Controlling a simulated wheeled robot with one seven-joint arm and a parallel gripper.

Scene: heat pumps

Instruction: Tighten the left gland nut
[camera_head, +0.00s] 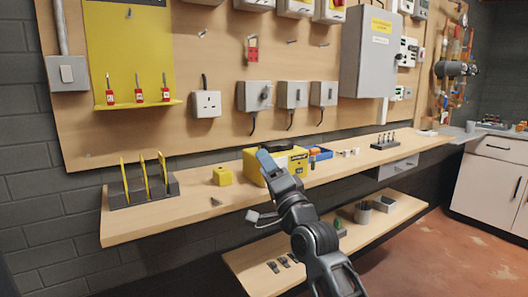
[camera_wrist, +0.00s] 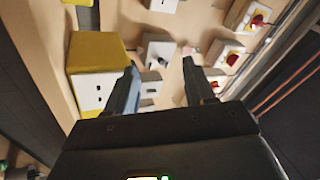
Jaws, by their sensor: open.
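My gripper (camera_head: 266,160) is in front of the yellow case on the workbench in the head view, with one bluish finger showing. In the wrist view my gripper (camera_wrist: 161,85) has its two fingers apart, with nothing held between them. Beyond the fingertips in the wrist view is a grey wall box (camera_wrist: 159,50) with a dark round part. In the head view, three grey wall boxes hang in a row: a left one (camera_head: 252,92), a middle one (camera_head: 291,92) and a right one (camera_head: 323,92). Dark cables hang below them. I cannot clearly make out a gland nut.
The wooden workbench (camera_head: 160,221) carries a yellow case (camera_head: 293,153), a small yellow block (camera_head: 222,175) and a dark rack (camera_head: 125,195) at left. A large grey cabinet (camera_head: 368,55) projects from the board. Red-knobbed switches (camera_wrist: 232,60) show at right in the wrist view.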

